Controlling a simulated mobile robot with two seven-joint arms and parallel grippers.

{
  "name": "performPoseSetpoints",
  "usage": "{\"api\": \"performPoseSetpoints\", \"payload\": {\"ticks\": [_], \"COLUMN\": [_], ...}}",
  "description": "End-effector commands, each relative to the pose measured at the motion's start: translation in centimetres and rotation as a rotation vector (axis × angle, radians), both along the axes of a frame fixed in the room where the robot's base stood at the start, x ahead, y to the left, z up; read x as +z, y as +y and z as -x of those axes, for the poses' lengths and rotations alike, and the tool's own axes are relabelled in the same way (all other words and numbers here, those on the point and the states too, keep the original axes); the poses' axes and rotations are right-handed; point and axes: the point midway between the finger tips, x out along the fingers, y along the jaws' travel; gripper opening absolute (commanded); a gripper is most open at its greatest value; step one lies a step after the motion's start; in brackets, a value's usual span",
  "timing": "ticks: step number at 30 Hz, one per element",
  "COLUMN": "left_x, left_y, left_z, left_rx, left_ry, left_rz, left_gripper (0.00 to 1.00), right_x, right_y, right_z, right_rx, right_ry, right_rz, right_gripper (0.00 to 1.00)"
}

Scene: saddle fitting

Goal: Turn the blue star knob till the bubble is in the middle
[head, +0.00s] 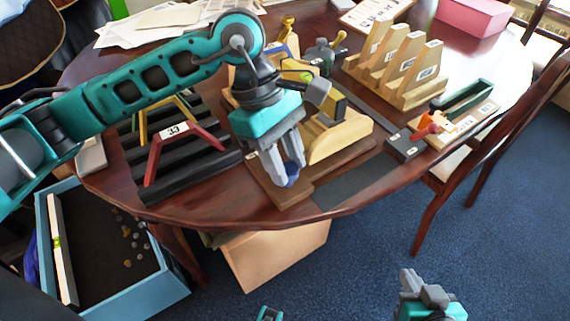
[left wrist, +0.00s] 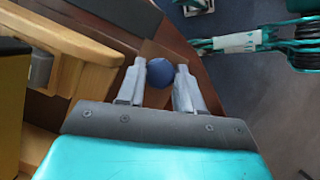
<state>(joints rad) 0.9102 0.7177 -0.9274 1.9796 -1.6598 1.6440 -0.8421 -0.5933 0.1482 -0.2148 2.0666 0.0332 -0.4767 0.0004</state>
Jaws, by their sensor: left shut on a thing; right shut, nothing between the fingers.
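The blue knob (head: 291,169) is low at the front of a wooden fixture (head: 340,139) on the table. My left gripper (head: 283,172) reaches down over it and is shut on it. In the left wrist view the knob (left wrist: 160,72) shows as a round blue end between the two fingertips; its star shape cannot be made out. A small yellow-green patch (head: 297,76) shows behind my left wrist, perhaps the vial; no bubble can be made out. My right gripper (head: 412,282) is shut and empty, low in the head view, clear of the table.
A black rack with a red frame (head: 182,145) stands left of the fixture. A blue box (head: 168,284) holding a level (head: 57,245) is at lower left.

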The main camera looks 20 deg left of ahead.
Motion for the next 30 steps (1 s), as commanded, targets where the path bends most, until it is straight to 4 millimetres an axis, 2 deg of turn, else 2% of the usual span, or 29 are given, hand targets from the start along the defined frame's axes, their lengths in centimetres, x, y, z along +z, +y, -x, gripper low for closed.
{"api": "performPoseSetpoints", "payload": {"ticks": [6,7,14,23,26,30], "left_x": [0.0,0.0,0.0,0.4,1.5,4.1], "left_y": [0.0,0.0,0.0,0.2,0.5,1.5], "left_z": [0.0,0.0,0.0,-0.1,-0.3,-0.7], "left_rx": [0.001,0.002,0.003,0.004,0.005,0.006], "left_ry": [0.001,0.0,0.001,-0.001,-0.002,-0.004], "left_rz": [-0.002,-0.001,-0.001,-0.001,0.0,-0.001], "left_gripper": [0.05,0.37,0.59,0.59,0.59,0.59], "right_x": [0.1,0.1,0.1,0.2,0.4,0.9], "right_y": [-0.1,-0.1,-0.1,-0.1,-0.1,-0.1], "right_z": [0.0,0.0,0.0,0.0,0.0,0.0], "right_rx": [0.002,0.003,0.004,0.004,0.004,0.003], "right_ry": [0.0,0.0,-0.001,-0.002,-0.002,-0.001], "right_rz": [0.003,0.004,0.006,0.006,0.006,0.005], "right_gripper": [0.0,0.0,0.0,0.0,0.0,0.0]}}
